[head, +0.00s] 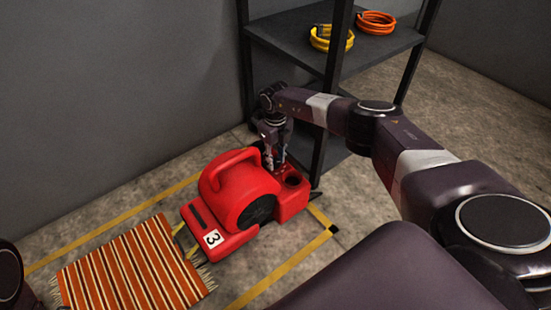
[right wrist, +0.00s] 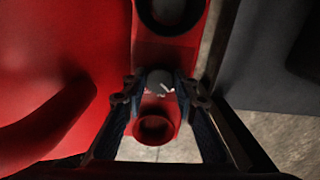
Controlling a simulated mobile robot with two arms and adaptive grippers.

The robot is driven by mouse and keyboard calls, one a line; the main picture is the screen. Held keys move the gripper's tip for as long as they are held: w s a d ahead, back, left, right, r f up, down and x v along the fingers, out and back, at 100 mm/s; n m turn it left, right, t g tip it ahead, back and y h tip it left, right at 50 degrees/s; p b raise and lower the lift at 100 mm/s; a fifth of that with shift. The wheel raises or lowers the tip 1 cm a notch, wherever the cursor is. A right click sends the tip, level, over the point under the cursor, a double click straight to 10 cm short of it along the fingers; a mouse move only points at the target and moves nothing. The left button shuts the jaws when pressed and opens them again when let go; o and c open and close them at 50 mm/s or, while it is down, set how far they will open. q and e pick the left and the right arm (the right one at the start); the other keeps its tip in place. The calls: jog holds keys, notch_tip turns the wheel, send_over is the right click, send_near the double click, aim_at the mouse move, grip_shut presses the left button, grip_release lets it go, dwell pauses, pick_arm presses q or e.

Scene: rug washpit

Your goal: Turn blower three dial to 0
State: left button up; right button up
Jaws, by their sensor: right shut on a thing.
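The red blower (head: 244,191) with a white "3" label (head: 213,239) sits on the floor. My right gripper (head: 278,164) reaches down onto the rear part of its housing. In the right wrist view, the dark grey round dial (right wrist: 160,80) lies between the two fingertips of the right gripper (right wrist: 160,88), which is shut on it. White marks show beside the dial, too small and blurred to read, so its setting cannot be told. My left gripper is not in view.
A striped orange rug (head: 133,268) lies in front of the blower. A dark shelf (head: 302,40) with a yellow hose coil (head: 331,38) and an orange one (head: 376,23) stands close behind my right gripper. Yellow floor lines (head: 268,280) surround the blower. A grey wall (head: 110,90) is at the left.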

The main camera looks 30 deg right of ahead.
aim_at(276, 161)
jog(key=n, duration=0.4)
jog(key=shift+n, duration=2)
jog(key=o, duration=0.9)
notch_tip(276, 161, up, 12)
